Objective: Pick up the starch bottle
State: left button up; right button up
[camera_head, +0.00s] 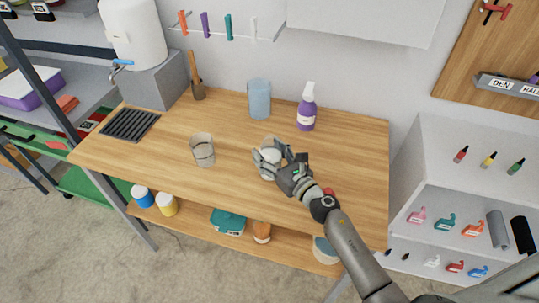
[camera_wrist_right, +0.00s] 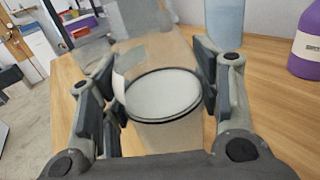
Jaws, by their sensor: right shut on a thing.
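The starch bottle, seen as a clear container with a white filling (camera_head: 268,162), is over the middle of the wooden table. My right gripper (camera_head: 273,158) is shut on it, with its fingers on either side. In the right wrist view, the container's dark-rimmed round top and white filling (camera_wrist_right: 165,93) show between the two fingers (camera_wrist_right: 160,90). The container looks upright, and no label can be read. I cannot tell whether its base touches the table. My left gripper is not in view.
A clear empty glass (camera_head: 202,150) stands to the left on the wooden table (camera_head: 240,195). A blue cup (camera_head: 259,98) and a purple bottle with a white top (camera_head: 306,110) stand behind. A wooden brush (camera_head: 197,80) is at the back left. The table's right part is clear.

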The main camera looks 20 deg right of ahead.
aim_at(276, 151)
notch_tip(276, 151, up, 3)
jog(key=shift+r+p, duration=0.15)
jog(key=shift+p, duration=0.65)
jog(key=s+a+r+p, duration=0.1)
jog(key=s+r+p, duration=0.5)
jog(key=s, duration=0.8)
jog(key=shift+a+r, duration=0.25)
jog(key=shift+r, duration=1.3)
